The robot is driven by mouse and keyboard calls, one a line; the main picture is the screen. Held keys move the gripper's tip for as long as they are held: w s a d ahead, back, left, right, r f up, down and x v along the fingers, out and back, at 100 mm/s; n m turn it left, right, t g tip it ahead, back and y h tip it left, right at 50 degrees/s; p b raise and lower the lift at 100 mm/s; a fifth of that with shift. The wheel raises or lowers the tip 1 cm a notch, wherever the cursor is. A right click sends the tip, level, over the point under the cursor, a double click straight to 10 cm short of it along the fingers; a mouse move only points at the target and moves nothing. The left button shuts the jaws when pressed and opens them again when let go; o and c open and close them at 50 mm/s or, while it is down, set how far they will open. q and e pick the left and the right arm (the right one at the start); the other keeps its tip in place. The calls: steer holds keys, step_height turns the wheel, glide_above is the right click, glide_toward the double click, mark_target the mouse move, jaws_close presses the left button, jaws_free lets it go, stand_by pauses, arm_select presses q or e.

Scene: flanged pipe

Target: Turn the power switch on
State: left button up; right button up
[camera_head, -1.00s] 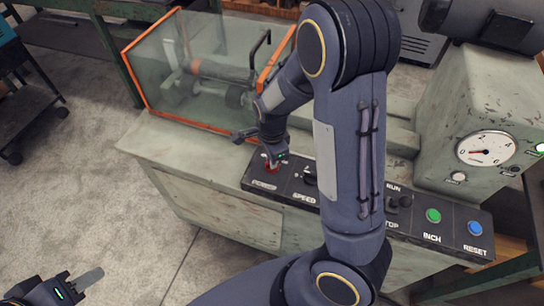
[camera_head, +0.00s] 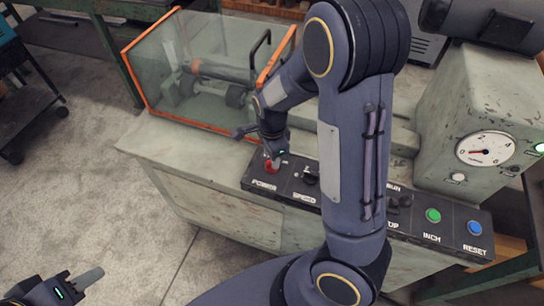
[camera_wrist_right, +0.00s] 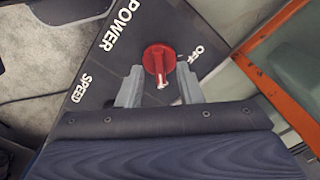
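In the head view the right fingertips are small and partly hidden by the wrist. My left gripper (camera_head: 86,282) is at the lower left, away from the panel.
The panel (camera_head: 414,225) also carries a SPEED control (camera_head: 310,176), a green INCH button (camera_head: 433,215) and a blue RESET button (camera_head: 474,228). A glass guard with orange edges (camera_head: 180,70) stands behind the knob. A gauge box (camera_head: 480,110) stands at the right.

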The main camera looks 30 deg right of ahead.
step_height(320, 180, up, 6)
steer(key=shift+r, duration=0.25)
stand_by(0.5)
steer(key=shift+s+a+r, duration=0.1)
steer(key=shift+s+r, duration=0.15)
steer(key=shift+s, duration=0.05)
steer(key=s+a+r+n+t+y, duration=0.2)
steer(key=s+r+n, duration=0.3)
steer(key=s+n, duration=0.3)
steer(key=s+a+r+n+t+y, duration=0.1)
steer(key=s+a+r+n+t, duration=0.1)
steer(key=s+n, duration=0.6)
step_height(320, 180, up, 3)
steer(key=shift+s+f+n+t+y, duration=0.1)
steer(key=shift+s+n+t+y, duration=0.3)
steer(key=shift+n+t, duration=0.35)
